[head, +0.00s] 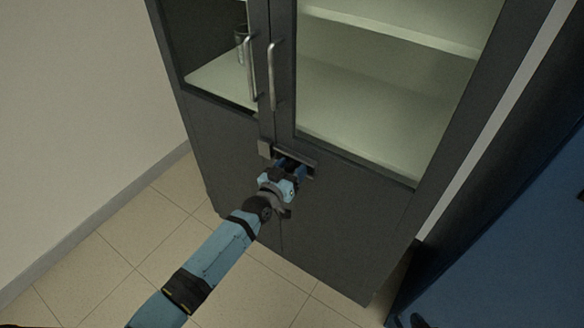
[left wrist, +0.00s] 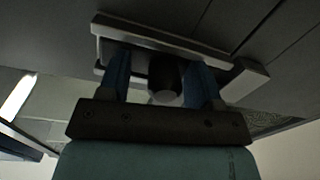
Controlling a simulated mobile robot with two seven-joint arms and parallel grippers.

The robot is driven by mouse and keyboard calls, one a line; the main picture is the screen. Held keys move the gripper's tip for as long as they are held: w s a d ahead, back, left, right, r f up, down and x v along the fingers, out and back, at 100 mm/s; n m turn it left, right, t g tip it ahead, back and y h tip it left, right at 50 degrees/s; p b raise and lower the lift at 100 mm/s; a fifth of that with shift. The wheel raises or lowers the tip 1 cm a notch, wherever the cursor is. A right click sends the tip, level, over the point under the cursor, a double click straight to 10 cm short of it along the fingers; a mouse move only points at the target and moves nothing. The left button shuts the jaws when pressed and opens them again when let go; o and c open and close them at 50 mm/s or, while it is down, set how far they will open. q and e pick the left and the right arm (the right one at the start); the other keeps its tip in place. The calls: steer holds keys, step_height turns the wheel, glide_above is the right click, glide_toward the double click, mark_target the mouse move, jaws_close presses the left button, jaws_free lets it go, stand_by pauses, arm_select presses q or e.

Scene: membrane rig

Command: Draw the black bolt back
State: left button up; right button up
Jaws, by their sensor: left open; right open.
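The black bolt's round knob (left wrist: 165,78) shows in the left wrist view, in front of a pale grey metal plate. My left gripper (left wrist: 161,80) is open, with one blue finger on each side of the knob. A gap shows between the knob and the left-hand finger; the right-hand finger is close to it, and I cannot tell if they touch. In the head view my left gripper (head: 291,168) is at the bolt's grey mount (head: 300,158) on the cabinet front, and it hides the knob. My right gripper is not in view.
The dark grey cabinet (head: 345,205) has two glazed upper doors with upright metal handles (head: 251,70) just above the bolt. A small glass (head: 241,45) stands inside on the left. A blue surface (head: 510,235) stands at the right. Tiled floor (head: 150,235) is open at the left.

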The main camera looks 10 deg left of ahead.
arm_select(q)
steer(key=p+v, duration=0.1)
steer(key=v, duration=1.2)
steer(key=shift+s, duration=0.25)
